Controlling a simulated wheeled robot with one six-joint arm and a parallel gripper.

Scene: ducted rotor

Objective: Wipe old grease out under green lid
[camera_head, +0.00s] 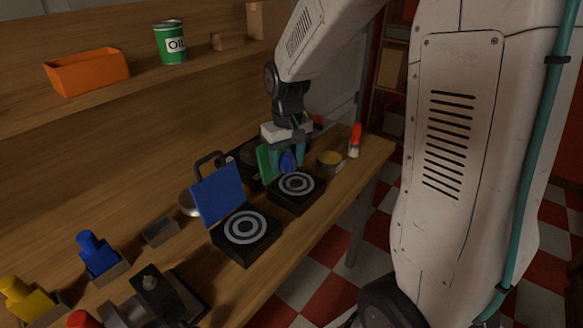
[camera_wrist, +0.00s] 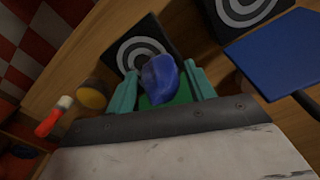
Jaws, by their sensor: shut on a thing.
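My gripper (camera_head: 287,158) is shut on a bunched blue cloth (camera_wrist: 160,80), which sits between its two teal fingers. The green lid (camera_head: 264,160) stands open at the back edge of a black box (camera_head: 296,186) with grey and white rings on its top. A strip of the green lid also shows in the wrist view (camera_wrist: 181,97), partly hidden behind the cloth. The cloth is close to the rings, over the back part of the box; I cannot tell whether it touches them. I cannot make out any grease on the rings.
A second ringed box (camera_head: 245,230) with an open blue lid (camera_head: 217,193) stands beside it to the left. To the right are a round tin (camera_head: 329,161) and a red-handled brush (camera_head: 355,141). Blue (camera_head: 97,255) and yellow (camera_head: 25,298) pieces stand at the left.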

